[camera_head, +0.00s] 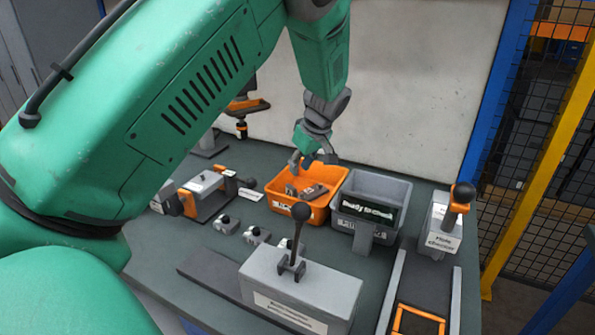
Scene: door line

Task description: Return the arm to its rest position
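My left arm (150,110) is green and crosses the picture from the lower left to the top middle, then bends down. My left gripper (312,163) hangs from it over the orange bin (318,212) at the back of the table. Its dark fingers look spread apart, with nothing seen held between them. A few small grey metal parts (312,192) lie in the bin just below the fingers. My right gripper is not in view.
A grey bin (399,190) labelled "Ready to Check" stands right of the orange one. A clamp fixture (208,194) is at left, a lever stand (441,232) at right. Mesh fencing (530,130) borders the right.

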